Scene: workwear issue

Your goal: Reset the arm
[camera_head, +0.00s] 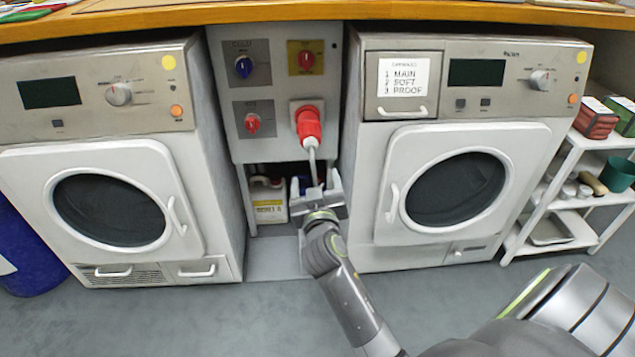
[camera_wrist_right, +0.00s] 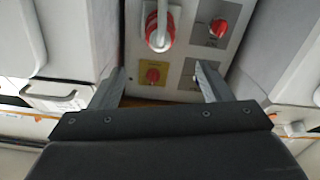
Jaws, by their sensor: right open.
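My right gripper (camera_head: 317,188) is open and empty in front of the grey control panel, below the red plug. Its two fingers also show apart in the right wrist view (camera_wrist_right: 160,82), with the panel beyond them. My right arm (camera_head: 345,285) reaches up from the bottom of the head view. The red plug (camera_head: 308,124) with its pale cable sits in the panel's socket, and it also shows in the right wrist view (camera_wrist_right: 158,32). The cable hangs down behind the gripper, and I cannot tell whether they touch. My left gripper is not in view.
The control panel (camera_head: 272,140) has several knobs and stands between a left machine (camera_head: 90,130) and a right machine (camera_head: 470,125). A yellow-labelled canister (camera_head: 270,207) stands below it. A white shelf (camera_head: 585,143) is at the right, a blue drum (camera_head: 28,250) at the left.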

